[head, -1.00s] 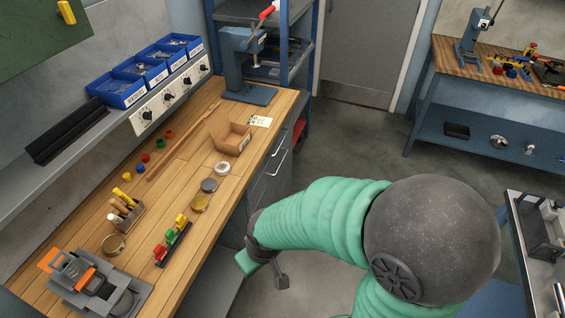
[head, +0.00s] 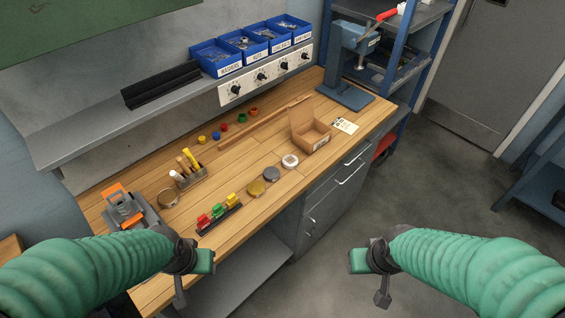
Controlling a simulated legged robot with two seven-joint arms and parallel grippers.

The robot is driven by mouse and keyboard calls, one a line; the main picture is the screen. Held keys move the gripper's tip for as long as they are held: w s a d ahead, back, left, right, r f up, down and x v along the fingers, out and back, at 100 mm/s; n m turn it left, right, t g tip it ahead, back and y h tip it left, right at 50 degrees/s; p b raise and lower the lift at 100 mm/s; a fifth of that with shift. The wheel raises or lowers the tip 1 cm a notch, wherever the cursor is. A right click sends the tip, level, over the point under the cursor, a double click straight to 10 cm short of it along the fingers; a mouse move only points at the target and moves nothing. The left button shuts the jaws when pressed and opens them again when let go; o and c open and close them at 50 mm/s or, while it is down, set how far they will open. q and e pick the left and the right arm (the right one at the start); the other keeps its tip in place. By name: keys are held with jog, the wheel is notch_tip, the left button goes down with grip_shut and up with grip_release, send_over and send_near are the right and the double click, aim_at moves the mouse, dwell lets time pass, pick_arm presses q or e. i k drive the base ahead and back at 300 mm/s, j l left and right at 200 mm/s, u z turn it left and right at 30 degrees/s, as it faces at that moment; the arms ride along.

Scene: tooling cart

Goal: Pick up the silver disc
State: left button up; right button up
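A grey, silver-looking disc (head: 271,174) lies flat on the wooden workbench (head: 240,231), in a row between a gold disc (head: 256,188) and a pale white-topped round piece (head: 290,161). Nothing covers it. My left gripper (head: 193,275) is in front of the bench's near edge, to the lower left of the disc. My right gripper (head: 369,276) is over the floor, to the lower right of the disc and clear of the bench. Both grippers are apart from the disc and hold nothing that I can see. Their finger opening is not clear at this angle.
A rack with colored pieces (head: 219,213) stands left of the discs, and an open cardboard box (head: 310,139) behind right. A tool holder (head: 190,175), round tan piece (head: 168,198) and grey-orange fixture (head: 126,207) are further left. An arbor press (head: 350,62) stands at the back.

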aim_at(290, 161)
jog(key=i+l, duration=0.4)
jog(key=i+l+u, duration=0.25)
jog(key=u, duration=0.2)
jog(key=i+l+u, duration=0.25)
jog(key=l+u, duration=0.2)
jog(key=i+l+u, duration=0.2)
jog(key=l+u, duration=0.25)
jog(key=j+u, duration=0.1)
jog(key=u, duration=0.5)
